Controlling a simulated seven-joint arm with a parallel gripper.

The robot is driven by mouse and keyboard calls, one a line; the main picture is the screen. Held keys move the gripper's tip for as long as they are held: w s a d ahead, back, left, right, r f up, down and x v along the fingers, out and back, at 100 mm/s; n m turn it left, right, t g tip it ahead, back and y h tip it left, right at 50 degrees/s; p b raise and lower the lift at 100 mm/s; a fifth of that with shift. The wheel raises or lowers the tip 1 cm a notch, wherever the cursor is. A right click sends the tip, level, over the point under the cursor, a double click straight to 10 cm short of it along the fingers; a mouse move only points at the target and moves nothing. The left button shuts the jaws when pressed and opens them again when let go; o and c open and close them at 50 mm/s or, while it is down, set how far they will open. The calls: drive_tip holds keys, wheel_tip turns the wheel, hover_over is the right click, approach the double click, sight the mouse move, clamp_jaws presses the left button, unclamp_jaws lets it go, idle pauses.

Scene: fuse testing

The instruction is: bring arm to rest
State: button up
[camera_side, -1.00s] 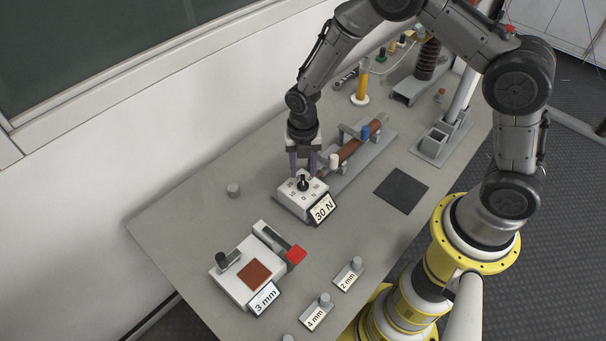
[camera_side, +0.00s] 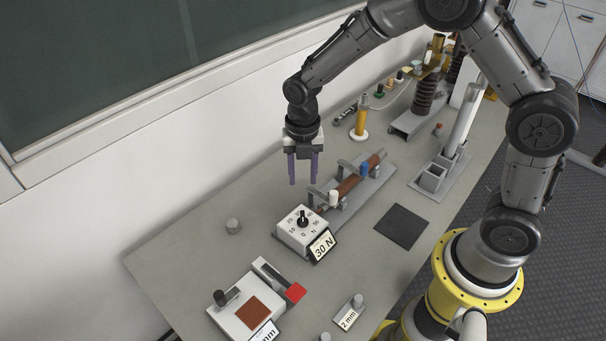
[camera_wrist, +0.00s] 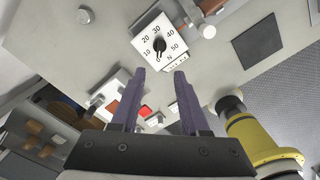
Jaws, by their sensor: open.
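My gripper (camera_side: 303,182) is open and empty, with its two purple fingers apart. In the side view it hangs above the table, up and behind the white dial box (camera_side: 302,229). The dial box has a black knob (camera_side: 303,217), a printed scale and a "30 N" label (camera_side: 323,244). My gripper (camera_wrist: 160,75) touches nothing there.
A rail with a brown tube (camera_side: 350,187) lies right of the dial box. A white block with a brown pad (camera_side: 254,310) and red tab (camera_side: 295,293) sits in front. A grey cylinder (camera_side: 233,226), yellow cylinder (camera_side: 361,120) and dark square (camera_side: 402,226) stand around.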

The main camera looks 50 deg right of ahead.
wheel_tip(320, 180, up, 12)
drive_tip(key=d+m+t, duration=0.1)
drive_tip(key=d+t, duration=0.1)
drive_tip(key=t, duration=0.1)
drive_tip(key=s+d+r+m+t, duration=0.2)
drive_tip(key=s+r+m, duration=0.4)
drive_tip(key=s+r, duration=0.25)
drive_tip(key=s+d+m, duration=0.1)
drive_tip(key=s+m, duration=1.4)
drive_tip(key=m, duration=0.5)
drive_tip(key=shift+d+f+t, duration=0.25)
drive_tip(key=shift+f+t, duration=0.05)
drive_tip(key=shift+f, duration=0.15)
